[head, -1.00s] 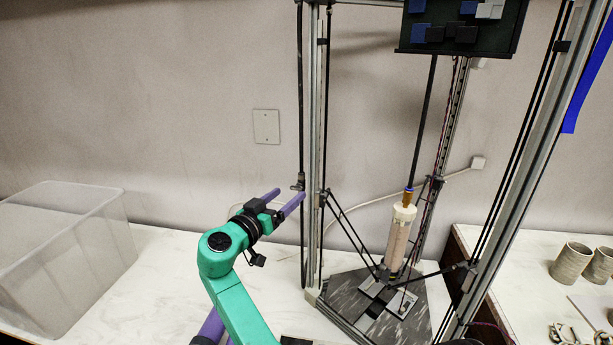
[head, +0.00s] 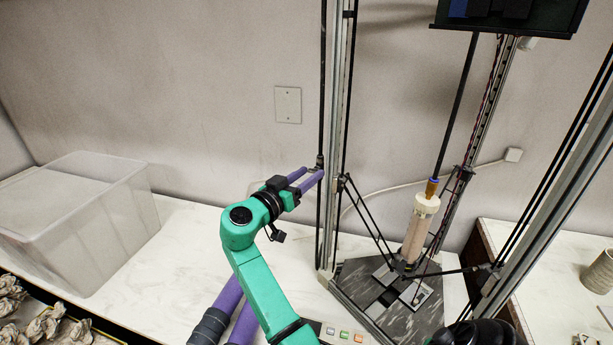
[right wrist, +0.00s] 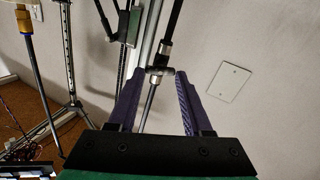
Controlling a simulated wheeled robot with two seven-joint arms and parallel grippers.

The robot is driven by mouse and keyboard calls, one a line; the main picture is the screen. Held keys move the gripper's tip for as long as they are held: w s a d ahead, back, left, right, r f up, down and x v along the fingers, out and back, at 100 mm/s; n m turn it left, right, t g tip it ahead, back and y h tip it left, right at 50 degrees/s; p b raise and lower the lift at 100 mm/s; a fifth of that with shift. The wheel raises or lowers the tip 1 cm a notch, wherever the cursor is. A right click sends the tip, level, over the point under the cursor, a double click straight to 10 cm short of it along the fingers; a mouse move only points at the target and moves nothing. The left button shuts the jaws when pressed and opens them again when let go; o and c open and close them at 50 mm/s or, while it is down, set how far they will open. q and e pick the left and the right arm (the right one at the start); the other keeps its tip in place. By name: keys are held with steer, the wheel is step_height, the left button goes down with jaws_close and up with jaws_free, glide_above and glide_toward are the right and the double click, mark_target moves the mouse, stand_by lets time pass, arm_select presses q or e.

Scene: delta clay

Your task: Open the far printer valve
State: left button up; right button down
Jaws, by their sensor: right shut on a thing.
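The far printer valve (head: 319,162) is a small dark metal fitting on the black vertical line beside the printer's left post. It also shows in the right wrist view (right wrist: 160,71), with a short crosspiece between my purple fingertips. My right gripper (head: 312,172), on a green arm, is shut on the valve handle; in the right wrist view its fingers (right wrist: 160,76) stand on either side of it. The fingertips partly hide the valve in the head view. My left gripper is not in view.
The delta printer's metal post (head: 335,120) stands close behind the valve. A clay tube (head: 418,230) hangs over its dark base (head: 375,290). A clear plastic bin (head: 85,225) sits at left. The white tabletop (head: 190,255) between bin and printer is clear.

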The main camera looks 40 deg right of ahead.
steer(key=shift+d+n+b, duration=0.1)
steer(key=shift+n+b, duration=0.3)
steer(key=shift+n, duration=0.2)
steer(key=shift+n+b, duration=0.5)
steer(key=shift+n, duration=0.7)
steer(key=n, duration=0.3)
steer(key=shift+n, duration=0.3)
steer(key=n, duration=0.3)
steer(key=shift+w+r+p, duration=0.1)
steer(key=shift+p, duration=0.2)
steer(key=n+p, duration=0.2)
steer(key=n, duration=0.3)
steer(key=shift+n, duration=0.4)
